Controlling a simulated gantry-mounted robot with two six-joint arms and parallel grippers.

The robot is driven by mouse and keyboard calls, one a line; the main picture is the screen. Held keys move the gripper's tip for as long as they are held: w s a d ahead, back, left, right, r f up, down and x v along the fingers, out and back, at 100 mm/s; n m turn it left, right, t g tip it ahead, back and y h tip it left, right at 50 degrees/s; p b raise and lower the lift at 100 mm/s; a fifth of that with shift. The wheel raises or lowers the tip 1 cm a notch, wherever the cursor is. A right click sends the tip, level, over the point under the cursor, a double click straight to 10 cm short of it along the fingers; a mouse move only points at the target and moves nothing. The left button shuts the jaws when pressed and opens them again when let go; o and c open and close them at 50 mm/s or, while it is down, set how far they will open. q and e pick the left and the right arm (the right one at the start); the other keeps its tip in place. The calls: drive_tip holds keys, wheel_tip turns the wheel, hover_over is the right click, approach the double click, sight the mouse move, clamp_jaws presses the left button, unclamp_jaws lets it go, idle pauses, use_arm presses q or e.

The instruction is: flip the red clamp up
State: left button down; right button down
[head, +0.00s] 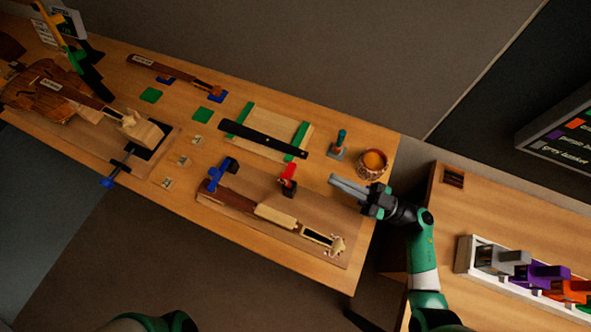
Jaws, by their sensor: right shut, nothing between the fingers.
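The red clamp (289,172) stands on a small black base on the wooden board (240,215), near its upper edge. Its red part appears raised above the base, but its exact tilt is too small to tell. My right gripper (334,183) is to the right of the red clamp, with its grey fingers together, pointing left, and empty. A clear gap shows between the fingertips and the clamp. My left gripper is not in view.
A blue clamp (217,174) and a violin neck (275,216) are on the same board. A black bar (262,138) lies across green strips above. A bowl (372,164) and a small green-handled tool (341,141) stand near my right gripper.

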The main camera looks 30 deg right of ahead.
drive_tip(key=w+a+b, duration=0.2)
drive_tip(key=w+a, duration=0.4)
drive_tip(key=w, duration=0.1)
drive_tip(key=shift+w+f+b, duration=0.2)
drive_tip(key=shift+w+b, duration=0.15)
drive_tip(key=shift+b, duration=0.05)
drive_tip(key=shift+d, duration=0.1)
drive_tip(key=m+p, duration=0.1)
drive_tip(key=m, duration=0.1)
drive_tip(key=w+d+f+m+t+h+p, duration=0.1)
drive_tip(key=m, duration=0.1)
drive_tip(key=d+m+h+p, duration=0.1)
drive_tip(key=m, duration=0.1)
drive_tip(key=shift+w+f+t+p, duration=0.3)
drive_tip(key=shift+f+t+p, duration=0.05)
drive_tip(key=shift+t, duration=0.05)
